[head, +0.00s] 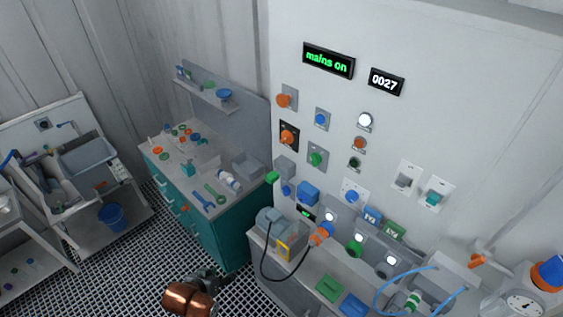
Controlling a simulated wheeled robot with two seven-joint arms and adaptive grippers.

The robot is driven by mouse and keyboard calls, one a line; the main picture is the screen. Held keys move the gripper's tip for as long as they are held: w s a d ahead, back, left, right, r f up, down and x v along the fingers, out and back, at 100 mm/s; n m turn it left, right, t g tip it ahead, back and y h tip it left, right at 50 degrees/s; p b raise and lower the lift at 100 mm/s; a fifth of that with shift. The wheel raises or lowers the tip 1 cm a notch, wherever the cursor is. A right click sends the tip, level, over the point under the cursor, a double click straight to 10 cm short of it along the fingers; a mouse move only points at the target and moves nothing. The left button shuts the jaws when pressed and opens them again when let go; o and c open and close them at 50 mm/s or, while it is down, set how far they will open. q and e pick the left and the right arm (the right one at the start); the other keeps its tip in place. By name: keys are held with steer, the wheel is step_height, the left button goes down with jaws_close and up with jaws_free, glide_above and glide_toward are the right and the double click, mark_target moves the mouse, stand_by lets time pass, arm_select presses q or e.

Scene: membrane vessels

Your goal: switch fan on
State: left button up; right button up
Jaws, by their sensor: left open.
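A white wall panel (465,120) carries the controls. An orange knob (287,137) on a black plate and a green knob (316,158) are further left. I cannot tell which control is the fan's; no label is legible. My left gripper (208,277) is small, dark and open at the bottom, in front of the teal cabinet and apart from the panel. My right gripper is out of view.
A bench (300,282) below the panel holds a grey device with a black cable, green and blue blocks, and blue tubing. A teal cabinet (231,228) with tools stands left of it. A blue bucket (111,215) stands by a sink unit. Grating floor lies between.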

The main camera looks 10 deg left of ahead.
arm_select(q)
steer(key=w+d+r+t+h, duration=0.4)
steer(key=w+d+r, duration=0.6)
steer(key=w+r, duration=0.3)
steer(key=t+h, duration=0.3)
steer(key=h, duration=0.2)
glide_toward(312, 160)
steer(key=x, duration=0.2)
steer(key=shift+m, duration=0.4)
steer(key=p+x, duration=0.2)
steer(key=x, duration=0.4)
steer(key=shift+w, duration=0.15)
steer(key=shift+w+d+f, duration=0.1)
steer(key=shift+w+d, duration=0.25)
steer(key=shift+w, duration=0.15)
steer(key=shift+c, duration=0.6)
steer(key=c, duration=1)
